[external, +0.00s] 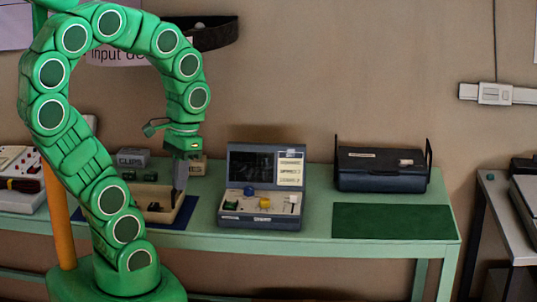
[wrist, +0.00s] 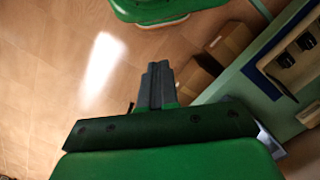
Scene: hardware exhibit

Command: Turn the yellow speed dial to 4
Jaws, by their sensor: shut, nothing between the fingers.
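A blue-grey control box (external: 262,217) with a raised lid and dark screen stands on the green table. The yellow speed dial (external: 265,202) sits on its front panel, small in the external view; its scale and setting cannot be read. A blue knob (external: 248,190), a green part (external: 231,205) and a white part (external: 293,199) are on the same panel. My gripper (external: 178,197) points down over the tray left of the control box, apart from the dial. In the wrist view my gripper (wrist: 158,68) is shut and empty; the dial is not visible there.
A beige tray (external: 187,206) with dark parts lies on a blue mat, left of the box; it also shows in the wrist view (wrist: 262,68). A dark case (external: 380,172) stands behind a green mat (external: 392,222) at right. Small boxes (external: 133,158) stand behind the tray.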

